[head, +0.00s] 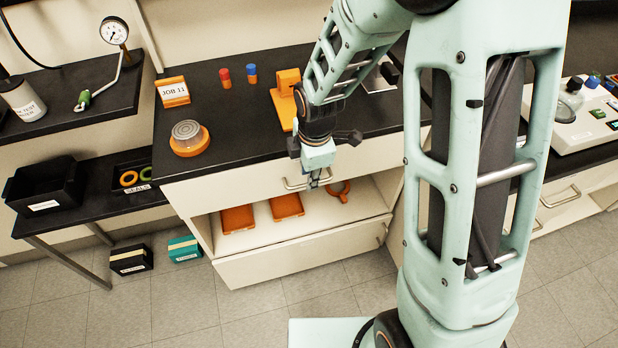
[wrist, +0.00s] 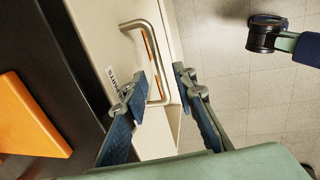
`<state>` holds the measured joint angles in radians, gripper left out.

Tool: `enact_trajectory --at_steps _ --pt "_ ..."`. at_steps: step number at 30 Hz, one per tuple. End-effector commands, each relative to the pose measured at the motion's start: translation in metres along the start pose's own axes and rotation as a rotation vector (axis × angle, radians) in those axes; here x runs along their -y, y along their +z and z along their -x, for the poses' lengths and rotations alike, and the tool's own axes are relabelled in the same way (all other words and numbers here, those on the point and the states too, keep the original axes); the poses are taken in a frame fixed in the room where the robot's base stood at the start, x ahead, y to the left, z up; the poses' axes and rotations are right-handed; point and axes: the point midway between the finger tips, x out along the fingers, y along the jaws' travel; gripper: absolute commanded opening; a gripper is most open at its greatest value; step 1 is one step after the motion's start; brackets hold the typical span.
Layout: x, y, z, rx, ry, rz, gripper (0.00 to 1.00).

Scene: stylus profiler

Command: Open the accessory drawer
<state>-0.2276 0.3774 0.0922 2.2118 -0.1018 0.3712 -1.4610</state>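The upper cream drawer (head: 235,187) sits under the black bench top, and its front looks flush with the cabinet. Its silver bar handle (head: 296,184) also shows in the wrist view (wrist: 178,62). My gripper (head: 318,180) is at this handle, pointing down in front of the drawer. In the wrist view my gripper (wrist: 162,80) is open, with one finger on each side of the handle bar. I cannot tell whether either finger touches it. A label (wrist: 113,78) on the drawer front is partly hidden by the left finger.
Below is an open shelf with orange trays (head: 238,219), then a lower drawer (head: 300,262). On the bench stand an orange round fixture (head: 189,139), a JOB 11 sign (head: 173,92) and an orange bracket (head: 284,105). The floor in front of the cabinet is clear.

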Motion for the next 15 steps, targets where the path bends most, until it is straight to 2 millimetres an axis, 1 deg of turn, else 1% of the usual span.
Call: enact_trajectory --at_steps 1,6,15 --pt "0.0 -0.001 -0.007 0.0 -0.002 0.001 0.25" --pt "0.0 0.0 -0.018 0.0 0.001 -0.001 0.25" --pt "-0.001 0.0 -0.02 0.001 0.001 -0.001 0.25"
